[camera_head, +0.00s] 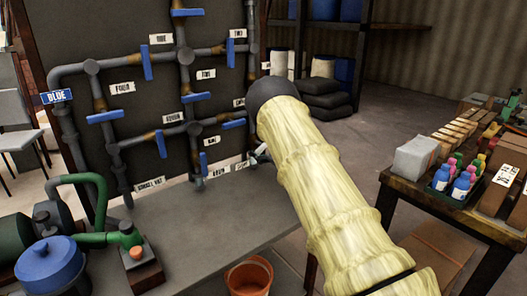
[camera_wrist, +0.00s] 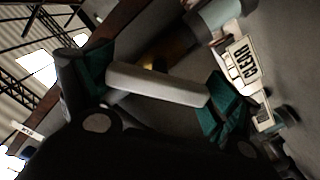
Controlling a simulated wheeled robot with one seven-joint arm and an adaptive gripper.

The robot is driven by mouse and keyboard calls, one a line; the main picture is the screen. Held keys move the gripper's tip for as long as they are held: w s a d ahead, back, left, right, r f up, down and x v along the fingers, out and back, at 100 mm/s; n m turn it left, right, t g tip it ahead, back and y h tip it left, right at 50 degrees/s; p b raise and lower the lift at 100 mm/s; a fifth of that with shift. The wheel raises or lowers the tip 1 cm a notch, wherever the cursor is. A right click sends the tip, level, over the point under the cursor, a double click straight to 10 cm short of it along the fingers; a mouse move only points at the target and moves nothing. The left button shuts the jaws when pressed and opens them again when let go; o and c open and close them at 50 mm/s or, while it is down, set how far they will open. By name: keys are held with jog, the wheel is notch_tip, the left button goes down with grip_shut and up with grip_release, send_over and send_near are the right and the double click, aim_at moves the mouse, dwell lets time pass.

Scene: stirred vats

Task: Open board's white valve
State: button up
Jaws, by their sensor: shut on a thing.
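The dark upright board (camera_head: 112,35) carries grey pipes with several blue lever handles and small white labels. In the wrist view a white valve handle (camera_wrist: 158,86) lies between the teal pads of my gripper (camera_wrist: 158,90), which is shut on it. The handle runs slantwise across the picture, with a brownish pipe part behind it. In the head view my pale yellow arm reaches toward the right side of the board and hides the gripper and most of what lies behind it.
A grey bench (camera_head: 205,225) stands below the board, with an orange bucket (camera_head: 248,278) at its front. A blue-lidded vessel (camera_head: 50,263) and green piping are at the left. A wooden table (camera_head: 425,198) with bottles and boxes stands right.

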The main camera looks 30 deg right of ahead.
jog(key=n+b, duration=0.3)
jog(key=n, duration=0.2)
jog(key=shift+f+n, duration=0.15)
jog(key=shift+n, duration=0.15)
jog(key=n+b, duration=0.3)
jog(key=n, duration=0.2)
jog(key=shift+n, duration=0.3)
jog(key=o, duration=0.8)
jog(key=shift+s, duration=0.15)
jog(key=s, duration=0.7)
jog(key=s+d, duration=0.1)
jog(key=s, duration=0.3)
jog(key=shift+s, duration=0.35)
